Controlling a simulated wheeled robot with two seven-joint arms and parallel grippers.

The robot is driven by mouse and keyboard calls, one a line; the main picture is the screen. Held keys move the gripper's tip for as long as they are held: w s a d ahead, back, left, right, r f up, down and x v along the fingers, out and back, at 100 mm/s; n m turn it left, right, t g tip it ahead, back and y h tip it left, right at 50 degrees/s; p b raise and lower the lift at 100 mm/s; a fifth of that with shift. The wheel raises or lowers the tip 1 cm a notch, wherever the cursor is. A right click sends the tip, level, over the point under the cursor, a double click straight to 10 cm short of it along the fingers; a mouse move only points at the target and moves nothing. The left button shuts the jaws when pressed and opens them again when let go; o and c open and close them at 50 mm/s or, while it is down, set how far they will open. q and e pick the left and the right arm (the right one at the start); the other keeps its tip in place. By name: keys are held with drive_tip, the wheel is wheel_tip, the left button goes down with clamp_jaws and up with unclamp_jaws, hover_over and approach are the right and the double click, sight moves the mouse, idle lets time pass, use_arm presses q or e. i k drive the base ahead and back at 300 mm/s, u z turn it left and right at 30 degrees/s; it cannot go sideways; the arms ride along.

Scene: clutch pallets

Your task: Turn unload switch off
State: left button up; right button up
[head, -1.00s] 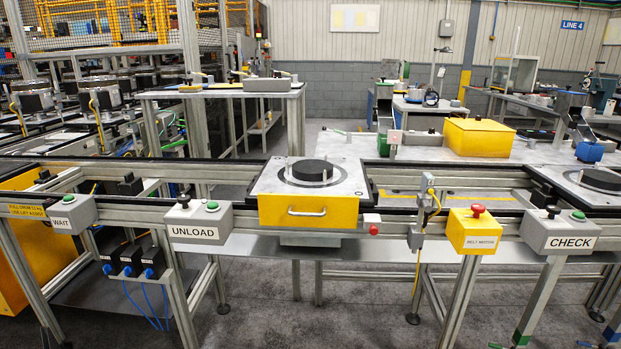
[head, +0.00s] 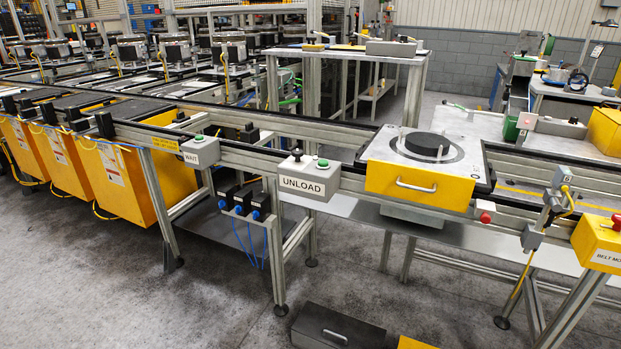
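The unload switch box (head: 308,180) is a grey box labelled UNLOAD on the front rail of the conveyor, near the middle of the head view. On its top are a black selector knob (head: 297,154) and a green button (head: 323,163). The knob's setting is too small to tell. Neither of my grippers is in view.
A yellow-fronted pallet (head: 418,183) with a black disc sits on the conveyor right of the box. A grey WAIT box (head: 201,151) is to the left. A dark case (head: 337,327) lies on the floor in front. Open concrete floor (head: 110,290) spreads at lower left.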

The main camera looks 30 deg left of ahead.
sight(297, 153)
drive_tip(key=z, duration=0.6)
drive_tip(key=i, duration=1.2)
drive_tip(key=u, duration=2.45)
